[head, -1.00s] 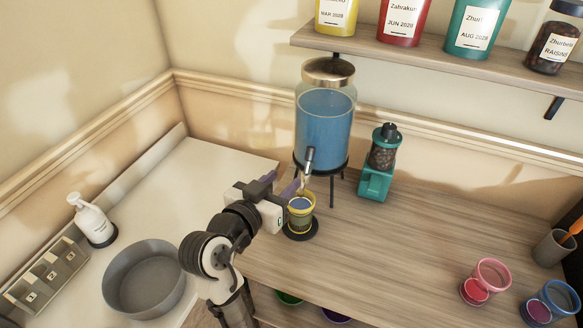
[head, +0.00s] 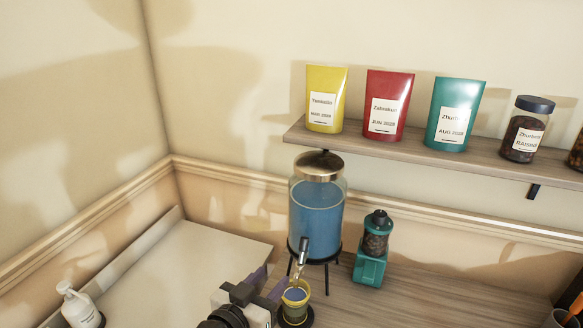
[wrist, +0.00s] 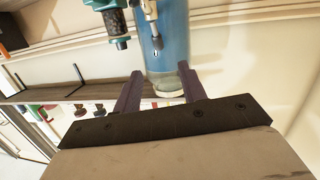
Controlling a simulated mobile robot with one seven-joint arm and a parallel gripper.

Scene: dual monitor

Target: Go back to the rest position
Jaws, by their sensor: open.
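My gripper (head: 273,284) is low in the head view, with its dark purple fingers apart, just left of a yellow cup (head: 295,312). The cup stands on a dark round base under the tap of a glass dispenser (head: 317,212) of blue liquid, and blue shows inside the cup. In the wrist view the picture is turned over; my gripper (wrist: 160,92) shows two separated fingers, with the dispenser (wrist: 172,35) beyond them. Whether the fingers touch the cup cannot be told.
A teal grinder (head: 371,262) stands right of the dispenser. A wall shelf (head: 400,153) above holds yellow, red and teal bags and a jar (head: 525,130). A white pump bottle (head: 80,307) is at the lower left. The white counter (head: 170,275) left of my gripper is clear.

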